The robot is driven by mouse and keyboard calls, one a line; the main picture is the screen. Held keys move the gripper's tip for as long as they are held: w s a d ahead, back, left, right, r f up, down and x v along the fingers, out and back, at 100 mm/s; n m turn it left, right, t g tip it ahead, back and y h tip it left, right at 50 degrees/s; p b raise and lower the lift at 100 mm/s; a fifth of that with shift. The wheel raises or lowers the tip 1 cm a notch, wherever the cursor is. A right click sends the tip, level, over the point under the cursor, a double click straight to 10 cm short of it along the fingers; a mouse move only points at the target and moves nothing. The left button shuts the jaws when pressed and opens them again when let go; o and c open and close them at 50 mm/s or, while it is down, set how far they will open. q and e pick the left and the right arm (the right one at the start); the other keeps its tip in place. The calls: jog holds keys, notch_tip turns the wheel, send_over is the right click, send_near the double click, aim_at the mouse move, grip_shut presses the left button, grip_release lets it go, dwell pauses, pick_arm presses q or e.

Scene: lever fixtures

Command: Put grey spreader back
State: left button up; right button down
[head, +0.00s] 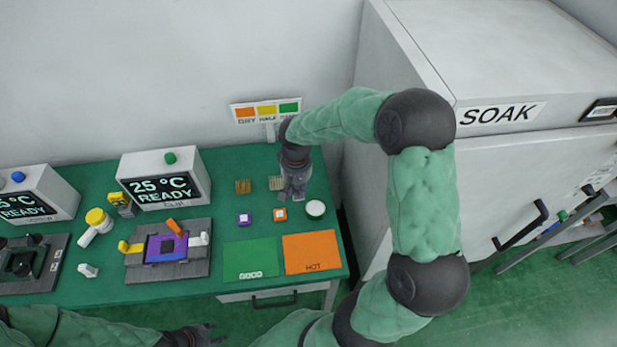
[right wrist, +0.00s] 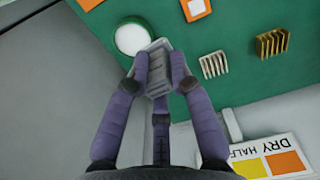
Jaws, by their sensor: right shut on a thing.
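My right gripper (head: 294,188) is over the table's right part, pointing down. In the right wrist view its fingers (right wrist: 159,72) are shut on a grey ribbed block (right wrist: 158,62), which looks like the grey spreader. The block's lower part is hidden between the fingers; I cannot tell whether it touches the table. A pale finned rack (right wrist: 213,64) and a gold finned rack (right wrist: 272,43) stand beside it. My left gripper (head: 205,335) is at the bottom edge of the head view, apart from the table objects; its jaw opening is unclear.
A round white-topped dish (head: 316,208) sits close to the right gripper. Orange (head: 280,214) and purple (head: 244,220) small blocks stand nearby. Green (head: 250,260) and orange HOT (head: 312,254) mats lie in front. A colour sign (head: 267,111) stands behind; the SOAK cabinet (head: 480,160) is right.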

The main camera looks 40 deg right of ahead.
jog(key=shift+m, duration=0.6)
jog(key=w+d+f, duration=0.2)
jog(key=d, duration=0.1)
jog(key=w+d+f+b, duration=0.1)
jog(key=w+d+f, duration=0.1)
jog(key=w+d, duration=0.1)
jog(key=w+d+f, duration=0.3)
jog(key=d, duration=0.2)
jog(key=shift+d+b, duration=0.15)
jog(key=shift+b, duration=0.25)
jog(key=shift+w+d+f, duration=0.25)
jog(key=shift+w+f, duration=0.15)
jog(key=shift+f, duration=0.15)
jog(key=shift+w+d+f+b, duration=0.1)
jog(key=shift+f+b, duration=0.4)
jog(key=shift+f, duration=1.1)
jog(key=shift+f, duration=0.2)
jog(key=c, duration=1.1)
grip_release()
